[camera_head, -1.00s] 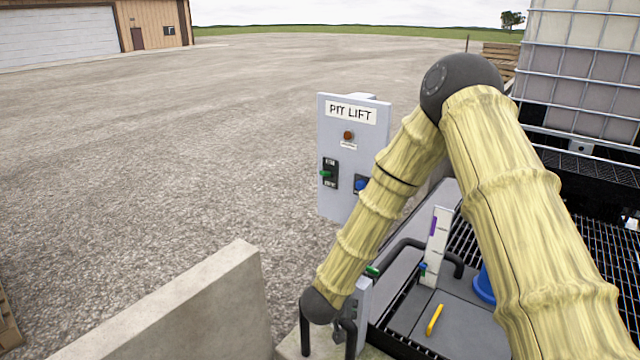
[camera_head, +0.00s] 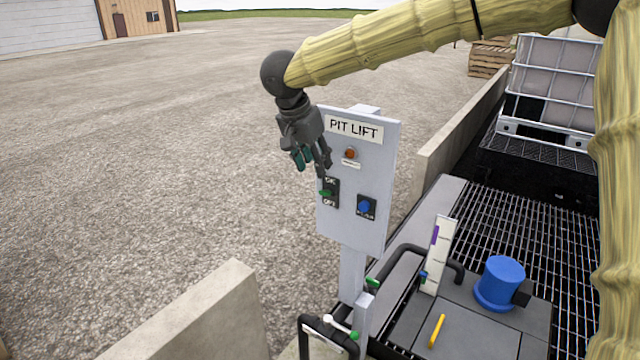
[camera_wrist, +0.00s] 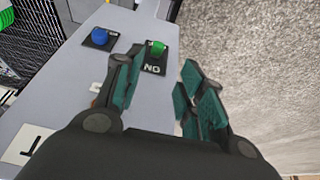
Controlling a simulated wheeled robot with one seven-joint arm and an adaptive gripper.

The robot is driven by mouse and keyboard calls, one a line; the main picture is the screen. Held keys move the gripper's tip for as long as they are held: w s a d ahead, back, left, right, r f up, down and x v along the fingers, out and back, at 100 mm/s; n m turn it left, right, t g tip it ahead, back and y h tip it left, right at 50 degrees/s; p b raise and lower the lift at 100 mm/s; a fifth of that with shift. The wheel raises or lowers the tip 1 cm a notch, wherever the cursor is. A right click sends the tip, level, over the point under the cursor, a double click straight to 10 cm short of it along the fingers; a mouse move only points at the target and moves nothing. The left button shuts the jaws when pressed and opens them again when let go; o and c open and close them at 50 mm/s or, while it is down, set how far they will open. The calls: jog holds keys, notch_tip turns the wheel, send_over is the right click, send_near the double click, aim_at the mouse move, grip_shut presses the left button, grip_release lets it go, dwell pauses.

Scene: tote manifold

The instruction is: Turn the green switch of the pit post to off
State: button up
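The pit post's grey panel (camera_head: 345,222) stands upright, labelled PIT LIFT. The green switch (camera_head: 326,193) sits on a black plate at the panel's left, between an upper ON label and a lower OFF label; its handle points left. In the wrist view the green switch (camera_wrist: 158,48) lies beyond my fingers, with the ON label on its near side. My gripper (camera_head: 312,163) is above and in front of the switch, pointing down. In the wrist view my gripper (camera_wrist: 155,95) has its teal-padded fingers apart with nothing between them. A small gap to the switch seems to remain.
A blue knob (camera_head: 364,205) sits right of the switch, and a red-orange button (camera_head: 350,154) above. Concrete walls (camera_head: 215,310), black pipes (camera_head: 410,250), a blue cylinder (camera_head: 502,280) and a caged tank (camera_head: 565,85) stand nearby. Gravel left of the panel is open.

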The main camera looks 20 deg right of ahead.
aim_at(323, 191)
jog(key=p+x, duration=0.1)
jog(key=x, duration=0.3)
jog(key=p+x, duration=0.1)
jog(key=x, duration=0.3)
jog(key=shift+s+f, duration=0.1)
jog(key=shift+s, duration=0.15)
jog(key=shift+s+d+f, duration=0.1)
jog(key=shift+d+f, duration=0.05)
jog(key=shift+f, duration=0.2)
jog(key=shift+w+f, duration=0.25)
jog(key=shift+f, duration=0.15)
jog(key=shift+s+r, duration=0.1)
jog(key=shift+s, duration=0.05)
jog(key=shift+c, duration=1)
grip_shut()
